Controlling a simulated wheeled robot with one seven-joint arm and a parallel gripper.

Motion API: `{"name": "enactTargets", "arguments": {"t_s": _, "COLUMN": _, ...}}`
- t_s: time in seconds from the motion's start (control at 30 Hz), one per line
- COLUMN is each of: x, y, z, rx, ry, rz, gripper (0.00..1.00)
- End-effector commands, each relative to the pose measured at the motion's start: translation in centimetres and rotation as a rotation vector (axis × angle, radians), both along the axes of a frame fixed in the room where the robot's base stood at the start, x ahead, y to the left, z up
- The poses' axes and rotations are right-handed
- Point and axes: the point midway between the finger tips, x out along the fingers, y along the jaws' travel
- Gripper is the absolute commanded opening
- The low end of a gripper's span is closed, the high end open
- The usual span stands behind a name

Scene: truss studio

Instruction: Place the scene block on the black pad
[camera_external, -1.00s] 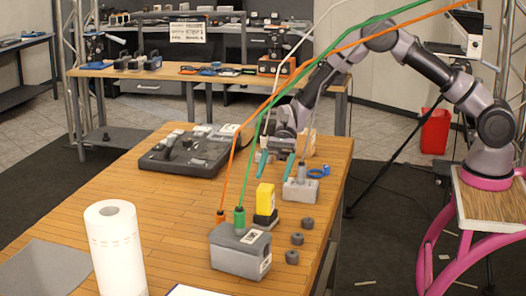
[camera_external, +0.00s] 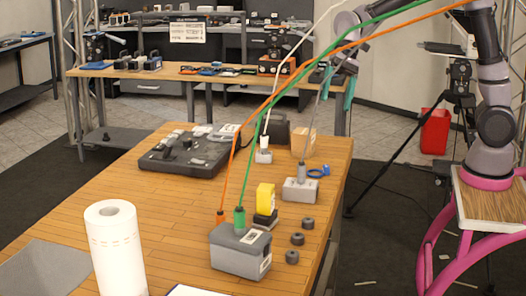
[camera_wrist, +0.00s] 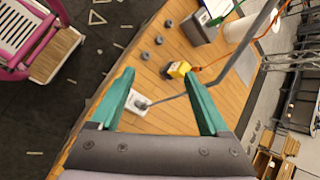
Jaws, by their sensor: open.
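A yellow block (camera_external: 265,197) stands upright on a low black piece (camera_external: 265,219) on the wooden table, behind a grey box. In the wrist view the yellow block (camera_wrist: 178,69) appears with the black piece beside its lower left edge. I cannot tell whether this is the scene block and the pad. A tan block (camera_external: 303,142) stands at the table's far right. My gripper (camera_external: 338,88) has teal fingers, open and empty, raised high beyond the table's far right corner. In the wrist view its fingertips (camera_wrist: 158,76) are spread wide over the table scene.
The grey box (camera_external: 240,250) holds orange and green cables that cross the air. A grey connector box (camera_external: 300,190) and several dark rings (camera_external: 297,238) lie along the right edge. A paper roll (camera_external: 115,250), grey mat (camera_external: 45,268) and dark console (camera_external: 185,153) are leftward; the table's middle is clear.

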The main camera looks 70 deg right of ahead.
Motion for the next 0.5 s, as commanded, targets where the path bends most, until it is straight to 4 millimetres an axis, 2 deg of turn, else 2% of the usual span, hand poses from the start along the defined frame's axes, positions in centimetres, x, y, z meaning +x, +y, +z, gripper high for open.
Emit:
{"name": "enactTargets", "arguments": {"t_s": 0.03, "x": -2.0, "y": -0.5, "z": 1.7, "rx": -0.047, "ry": -0.062, "rz": 0.026, "gripper": 0.8}}
{"name": "enactTargets", "arguments": {"t_s": 0.2, "x": -8.5, "y": -2.7, "z": 5.0, "rx": -0.215, "ry": -0.255, "rz": 0.119, "gripper": 0.8}}
{"name": "enactTargets", "arguments": {"t_s": 0.37, "x": -14.3, "y": -5.1, "z": 6.9, "rx": -0.375, "ry": -0.433, "rz": 0.199, "gripper": 0.8}}
{"name": "enactTargets", "arguments": {"t_s": 0.5, "x": -18.7, "y": -6.9, "z": 7.5, "rx": -0.503, "ry": -0.572, "rz": 0.257, "gripper": 0.8}}
